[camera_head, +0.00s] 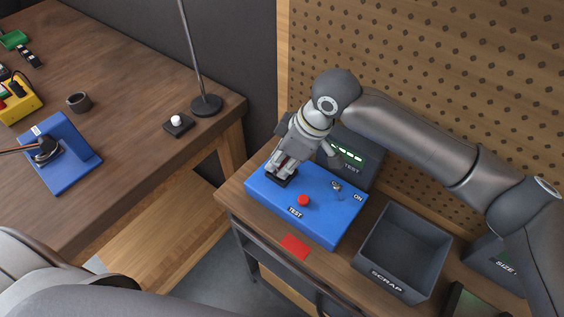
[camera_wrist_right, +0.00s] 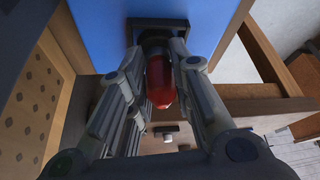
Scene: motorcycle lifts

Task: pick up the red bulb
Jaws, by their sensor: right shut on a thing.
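The red bulb (camera_wrist_right: 160,82) shows in the right wrist view, between the fingers of my right gripper (camera_wrist_right: 165,70). Its base end points at a black socket block (camera_wrist_right: 157,28) on the blue test box; I cannot tell whether the base is seated in it. In the head view my right gripper (camera_head: 280,168) is shut on the bulb at the left end of the blue test box (camera_head: 330,222), just over the black socket (camera_head: 281,179). The bulb is mostly hidden there by the fingers. My left gripper is not in view.
The box carries a red button (camera_head: 303,200) and a toggle switch (camera_head: 337,186). A dark TEST display (camera_head: 350,158) stands behind it. A grey SCRAP bin (camera_head: 388,280) is on the right. A red patch (camera_head: 296,246) lies in front. A pegboard (camera_head: 440,70) rises behind.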

